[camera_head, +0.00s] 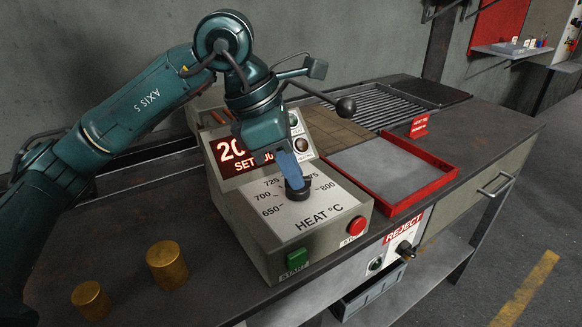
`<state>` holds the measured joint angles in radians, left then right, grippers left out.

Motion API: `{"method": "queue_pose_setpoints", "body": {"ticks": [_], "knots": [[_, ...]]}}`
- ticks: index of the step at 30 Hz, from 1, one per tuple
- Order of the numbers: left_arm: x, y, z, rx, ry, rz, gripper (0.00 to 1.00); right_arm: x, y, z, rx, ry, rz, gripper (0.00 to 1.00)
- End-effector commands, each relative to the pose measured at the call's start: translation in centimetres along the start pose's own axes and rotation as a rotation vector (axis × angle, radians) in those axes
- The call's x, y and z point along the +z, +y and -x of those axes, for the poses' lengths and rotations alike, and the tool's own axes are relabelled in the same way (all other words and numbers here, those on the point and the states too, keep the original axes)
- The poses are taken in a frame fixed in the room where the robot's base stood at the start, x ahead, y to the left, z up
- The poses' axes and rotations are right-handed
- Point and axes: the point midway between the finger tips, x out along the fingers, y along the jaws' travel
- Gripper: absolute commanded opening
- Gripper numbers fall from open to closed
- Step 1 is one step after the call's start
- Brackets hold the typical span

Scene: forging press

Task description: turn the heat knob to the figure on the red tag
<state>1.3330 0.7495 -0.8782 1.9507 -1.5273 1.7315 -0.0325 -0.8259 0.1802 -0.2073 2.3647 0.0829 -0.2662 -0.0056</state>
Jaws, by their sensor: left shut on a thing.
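The heat control box has a pale dial plate (320,215) marked HEAT °C, with 650, 700, 725 and 800 readable and other figures behind my gripper. The dark heat knob (298,194) stands on this plate. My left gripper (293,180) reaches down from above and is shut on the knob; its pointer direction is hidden. A lit red display (235,158) behind reads 20 and SET, the rest covered by my arm. The small red tag (419,126) stands behind the red-rimmed tray; its writing is too small to read. My right gripper is out of view.
A green START button (296,259) and a red stop button (356,226) sit on the box's front. A lever with a black ball (346,107) rises behind. Two brass cylinders (167,265) stand at left. The red-rimmed tray (412,199) lies right of the box.

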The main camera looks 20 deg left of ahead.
Motion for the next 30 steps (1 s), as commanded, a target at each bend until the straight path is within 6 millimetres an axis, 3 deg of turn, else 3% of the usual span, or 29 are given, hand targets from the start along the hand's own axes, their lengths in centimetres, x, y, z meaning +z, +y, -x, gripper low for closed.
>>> {"method": "queue_pose_setpoints", "body": {"ticks": [9, 10, 17, 25, 30], "knots": [[0.0, 0.0, 0.1, 0.002, -0.001, 0.001, 0.00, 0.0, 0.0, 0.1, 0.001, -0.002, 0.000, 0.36], [0.0, 0.0, 0.1, 0.002, 0.000, 0.001, 0.12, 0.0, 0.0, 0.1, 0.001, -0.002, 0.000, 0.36], [0.0, 0.0, 0.1, 0.001, 0.000, 0.000, 0.31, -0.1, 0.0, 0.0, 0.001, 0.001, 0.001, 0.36], [0.0, 0.0, 0.2, 0.001, 0.000, 0.000, 0.32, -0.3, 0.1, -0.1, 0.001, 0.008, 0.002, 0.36], [0.1, 0.1, 2.0, 0.004, -0.002, 0.000, 0.32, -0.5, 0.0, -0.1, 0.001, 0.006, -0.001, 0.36]]}}
